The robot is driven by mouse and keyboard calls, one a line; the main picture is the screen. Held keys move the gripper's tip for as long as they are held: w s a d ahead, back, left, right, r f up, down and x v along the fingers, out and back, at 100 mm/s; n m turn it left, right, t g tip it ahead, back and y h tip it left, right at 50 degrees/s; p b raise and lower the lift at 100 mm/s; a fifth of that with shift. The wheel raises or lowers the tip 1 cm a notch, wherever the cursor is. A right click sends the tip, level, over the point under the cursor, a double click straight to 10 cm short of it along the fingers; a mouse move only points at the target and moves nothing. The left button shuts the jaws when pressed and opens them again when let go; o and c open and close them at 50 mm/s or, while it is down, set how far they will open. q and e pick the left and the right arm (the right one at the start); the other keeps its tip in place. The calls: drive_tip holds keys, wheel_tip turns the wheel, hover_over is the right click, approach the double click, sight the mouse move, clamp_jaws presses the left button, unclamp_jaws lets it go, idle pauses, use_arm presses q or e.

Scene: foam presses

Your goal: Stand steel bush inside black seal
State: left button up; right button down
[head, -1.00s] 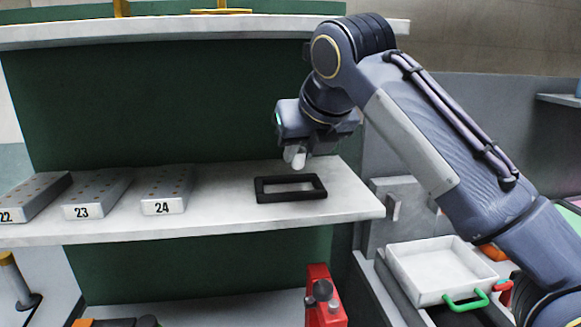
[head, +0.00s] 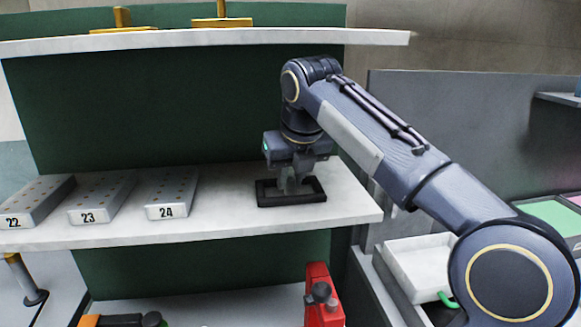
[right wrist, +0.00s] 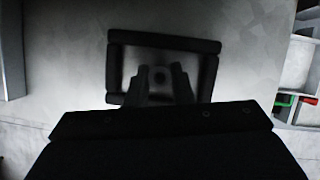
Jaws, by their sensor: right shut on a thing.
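The black seal (head: 292,200) is a rectangular ring lying flat on the white shelf, right of the numbered blocks. It also shows in the right wrist view (right wrist: 165,41). My right gripper (head: 294,186) points down over the seal's opening, with its fingertips low within the outline of the seal. It is shut on the steel bush (right wrist: 159,77), a small grey piece with a dark hole, seen between the fingers in the right wrist view. The fingers mostly hide the bush in the head view. I cannot tell whether it touches the shelf. My left gripper is not in view.
Metal blocks marked 22 (head: 37,201), 23 (head: 101,197) and 24 (head: 172,194) stand on the shelf's left. An upper shelf (head: 300,38) runs above. A white tray (head: 415,262) is at lower right, and a red device (head: 318,296) sits below.

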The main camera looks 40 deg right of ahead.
drive_tip(key=shift+s, duration=0.1)
drive_tip(key=c, duration=1.3)
unclamp_jaws()
drive_tip(key=shift+f, duration=0.1)
drive_tip(key=shift+r, duration=0.25)
drive_tip(key=s+a+b, duration=0.1)
drive_tip(key=s, duration=0.3)
drive_tip(key=s+a+b, duration=0.1)
drive_tip(key=s, duration=0.3)
drive_tip(key=s+a+r+b, duration=0.1)
drive_tip(key=s+a, duration=0.1)
drive_tip(key=s, duration=0.1)
drive_tip(key=shift+s, duration=0.4)
drive_tip(key=shift+f, duration=0.1)
